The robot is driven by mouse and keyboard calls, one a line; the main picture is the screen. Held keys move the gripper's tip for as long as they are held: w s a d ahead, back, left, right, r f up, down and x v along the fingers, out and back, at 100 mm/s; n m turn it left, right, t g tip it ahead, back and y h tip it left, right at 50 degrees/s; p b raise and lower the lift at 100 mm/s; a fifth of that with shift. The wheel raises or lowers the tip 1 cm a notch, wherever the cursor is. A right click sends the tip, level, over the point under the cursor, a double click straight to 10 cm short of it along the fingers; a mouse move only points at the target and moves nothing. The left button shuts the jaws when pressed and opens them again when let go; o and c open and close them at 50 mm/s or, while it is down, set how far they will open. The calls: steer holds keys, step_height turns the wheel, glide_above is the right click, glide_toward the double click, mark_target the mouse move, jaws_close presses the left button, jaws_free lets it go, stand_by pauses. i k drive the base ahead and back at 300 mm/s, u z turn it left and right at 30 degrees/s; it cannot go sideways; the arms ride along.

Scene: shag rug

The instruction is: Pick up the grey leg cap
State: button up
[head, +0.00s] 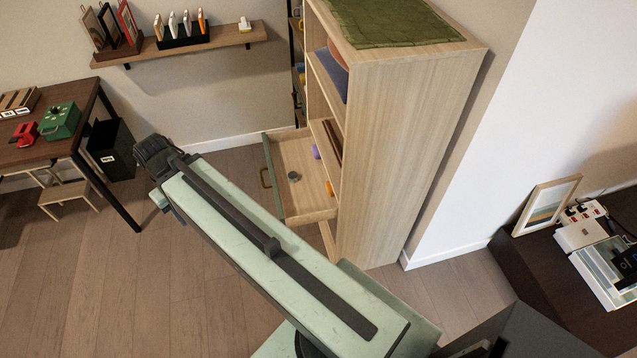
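A small grey round piece (294,176), which looks like the grey leg cap, lies on the floor of an open wooden drawer (290,157). The drawer is pulled out from the tall wooden cabinet (402,150), towards the left. My pale green arm crosses the lower middle of the head view, up to a dark joint left of the drawer. My gripper's fingers are not visible, so its state and its distance from the grey piece do not show.
A purple piece (316,152) and an orange piece (329,188) also lie in the drawer. The drawer's front (273,178) has a brass-coloured handle. A dark table (52,138) stands at left, a dark low cabinet (560,270) at right. Wooden floor (120,290) is clear at lower left.

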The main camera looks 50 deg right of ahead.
mark_target(293, 177)
steer(key=u, duration=0.15)
steer(key=i, duration=0.9)
steer(key=z, duration=0.05)
